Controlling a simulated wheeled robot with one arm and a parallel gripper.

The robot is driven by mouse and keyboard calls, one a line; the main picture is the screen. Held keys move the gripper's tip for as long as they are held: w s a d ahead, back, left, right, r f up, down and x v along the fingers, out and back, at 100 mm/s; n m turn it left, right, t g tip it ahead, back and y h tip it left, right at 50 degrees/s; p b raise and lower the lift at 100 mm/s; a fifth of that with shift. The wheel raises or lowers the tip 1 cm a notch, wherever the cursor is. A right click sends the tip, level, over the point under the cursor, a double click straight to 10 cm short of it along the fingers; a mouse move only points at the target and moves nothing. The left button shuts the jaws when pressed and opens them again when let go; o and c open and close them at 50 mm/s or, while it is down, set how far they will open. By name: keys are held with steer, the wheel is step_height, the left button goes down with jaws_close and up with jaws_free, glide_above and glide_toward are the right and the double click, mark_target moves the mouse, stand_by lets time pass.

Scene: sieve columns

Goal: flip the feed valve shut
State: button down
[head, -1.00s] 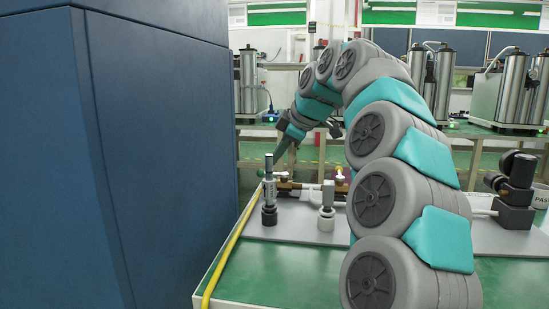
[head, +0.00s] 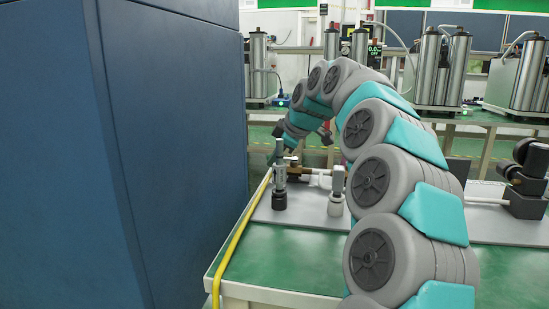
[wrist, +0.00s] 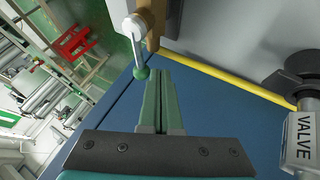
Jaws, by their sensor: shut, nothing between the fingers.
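The feed valve shows in the wrist view as a brass body (wrist: 153,24) with a silver lever (wrist: 134,40) ending in a green ball knob (wrist: 142,73). My gripper (wrist: 159,76) is shut and empty, its green fingertips just right of the knob; I cannot tell whether they touch it. In the head view my gripper (head: 277,152) is low behind the upright grey fitting (head: 279,175), by the brass piping (head: 293,161). The knob is not clear there.
A large blue cabinet (head: 165,150) stands close on the left. A yellow hose (head: 240,237) runs along the table's left edge. A block marked VALVE (wrist: 303,142) is at the right of the wrist view. The green table front (head: 275,262) is clear.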

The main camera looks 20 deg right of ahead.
steer(key=shift+w+d+m+h+b, duration=0.1)
steer(key=shift+w+m+h+b, duration=0.3)
steer(key=shift+m, duration=0.3)
steer(key=w+m+h, duration=0.1)
steer(key=m, duration=0.1)
steer(key=shift+w+d+m+h+b, duration=0.1)
steer(key=shift+m+h+b, duration=0.2)
steer(key=shift+h+b, duration=0.1)
steer(key=w+m+h, duration=0.1)
steer(key=w+d+m+h, duration=0.1)
steer(key=m, duration=0.1)
steer(key=shift+m+h, duration=0.3)
steer(key=m+h, duration=0.1)
steer(key=w+d+m+g, duration=0.1)
steer(key=m, duration=0.1)
steer(key=m+h+p, duration=0.1)
steer(key=shift+w+d+r+m+g+h, duration=0.1)
steer(key=shift+w+d+m+g+h, duration=0.2)
steer(key=shift+g, duration=0.1)
steer(key=shift+d, duration=0.1)
steer(key=shift+w+d+p, duration=0.25)
steer(key=shift+d+p, duration=0.25)
steer(key=shift+d, duration=0.25)
steer(key=shift+s, duration=0.1)
